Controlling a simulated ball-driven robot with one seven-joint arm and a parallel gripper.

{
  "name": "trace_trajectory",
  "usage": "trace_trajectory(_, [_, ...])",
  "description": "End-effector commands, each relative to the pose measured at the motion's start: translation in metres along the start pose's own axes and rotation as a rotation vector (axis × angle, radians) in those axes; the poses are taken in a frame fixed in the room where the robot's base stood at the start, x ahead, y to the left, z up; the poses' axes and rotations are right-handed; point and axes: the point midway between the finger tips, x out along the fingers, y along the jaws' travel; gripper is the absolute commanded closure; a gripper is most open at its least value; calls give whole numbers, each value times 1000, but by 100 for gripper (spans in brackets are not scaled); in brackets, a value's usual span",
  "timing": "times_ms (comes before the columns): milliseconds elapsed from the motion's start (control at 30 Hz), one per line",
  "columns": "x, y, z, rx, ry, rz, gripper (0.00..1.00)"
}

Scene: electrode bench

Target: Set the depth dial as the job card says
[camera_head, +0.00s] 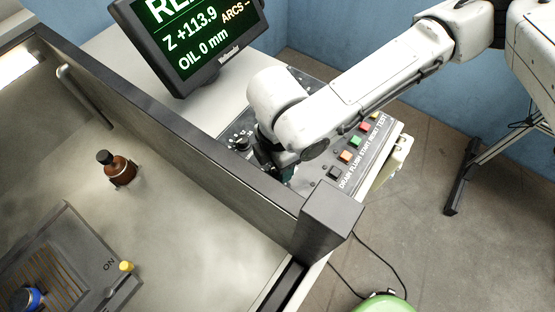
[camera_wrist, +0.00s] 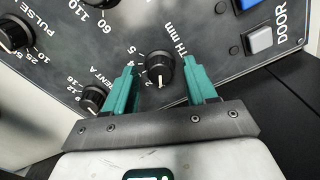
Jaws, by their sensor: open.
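The depth dial (camera_wrist: 159,70) is a black round knob on the dark control panel in the wrist view. Its label shows only "TH mm", the rest being hidden by a finger. A white mark is on the knob's lower part, and scale numbers 2, 4 and 5 show at its left. My gripper (camera_wrist: 161,68) is open, with one teal finger on each side of the dial and a visible gap to the knob. In the head view my gripper (camera_head: 281,172) is over the panel, and my arm hides the depth dial. No job card is in view.
Close by in the wrist view are a current knob (camera_wrist: 94,97), a pulse knob (camera_wrist: 16,33) and a grey door button (camera_wrist: 258,39). The head view shows a screen (camera_head: 195,40) reading Z +113.9, coloured buttons (camera_head: 355,142), the tank wall (camera_head: 190,120) and a brown bottle (camera_head: 121,170).

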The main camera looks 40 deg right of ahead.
Motion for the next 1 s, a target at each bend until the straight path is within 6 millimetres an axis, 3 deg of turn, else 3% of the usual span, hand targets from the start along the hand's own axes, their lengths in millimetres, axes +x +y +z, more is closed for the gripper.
trace_trajectory(267, [1, 0, 0, 0, 0, 0, 45])
trace_trajectory(833, [1, 0, 0, 0, -1, 1, 99])
trace_trajectory(1000, [0, 0, 0, 8, 0, 0, 99])
